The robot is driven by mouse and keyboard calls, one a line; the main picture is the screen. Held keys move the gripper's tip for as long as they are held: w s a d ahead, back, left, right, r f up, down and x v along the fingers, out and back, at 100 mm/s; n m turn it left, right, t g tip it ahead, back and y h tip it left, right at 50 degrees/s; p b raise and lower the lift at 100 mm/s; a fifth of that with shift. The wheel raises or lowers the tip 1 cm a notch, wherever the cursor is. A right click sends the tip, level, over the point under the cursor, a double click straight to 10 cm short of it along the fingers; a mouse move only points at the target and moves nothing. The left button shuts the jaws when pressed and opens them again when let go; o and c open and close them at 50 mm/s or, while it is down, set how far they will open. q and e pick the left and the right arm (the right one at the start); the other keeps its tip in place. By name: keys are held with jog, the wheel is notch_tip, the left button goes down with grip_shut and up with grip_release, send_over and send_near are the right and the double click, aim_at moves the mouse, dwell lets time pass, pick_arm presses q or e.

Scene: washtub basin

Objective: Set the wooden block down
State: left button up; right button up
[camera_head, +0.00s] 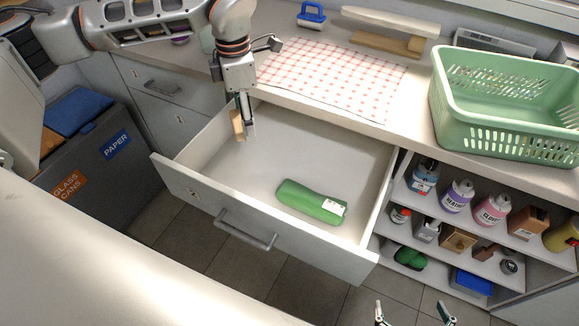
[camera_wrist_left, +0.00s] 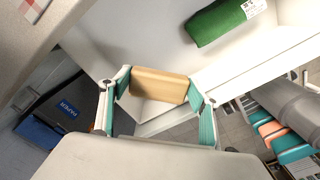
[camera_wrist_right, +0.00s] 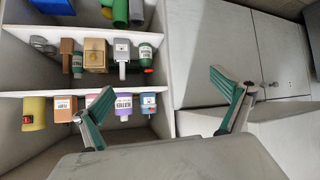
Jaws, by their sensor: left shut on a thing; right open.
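The wooden block (camera_head: 237,125) is a small, flat tan piece. My left gripper (camera_head: 245,121) is shut on it at the left back part of the open drawer (camera_head: 180,182). In the left wrist view the block (camera_wrist_left: 158,85) sits between the two teal fingers (camera_wrist_left: 155,100). I cannot tell whether the block touches the drawer floor. A green bundle with a white label (camera_head: 312,202) lies in the drawer's front right part, apart from the block. My right gripper (camera_head: 413,314) is open and empty at the bottom, right of the drawer; its spread fingers show in the right wrist view (camera_wrist_right: 160,105).
The drawer's middle is clear. A green basket (camera_head: 445,120) and a checked cloth (camera_head: 335,76) are on the counter. Shelves (camera_head: 470,268) right of the drawer hold several bottles and boxes. Grey bins (camera_head: 95,165) stand at the left.

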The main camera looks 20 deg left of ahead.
pick_arm(q)
jog(key=b, duration=0.2)
send_over(254, 176)
notch_tip(254, 176, down, 15)
jog(key=shift+s+d+r, duration=0.1)
jog(key=shift+r, duration=0.1)
jog(key=shift+f, duration=0.75)
notch_tip(254, 176, down, 4)
jog(key=shift+r, duration=0.25)
jog(key=shift+f, duration=0.25)
jog(key=shift+r, duration=0.1)
jog(key=o, duration=1.1)
pick_arm(e)
jog(key=shift+w+d+f, duration=0.2)
jog(key=shift+d+f, duration=0.05)
jog(key=shift+f, duration=0.45)
jog(key=shift+f, duration=0.1)
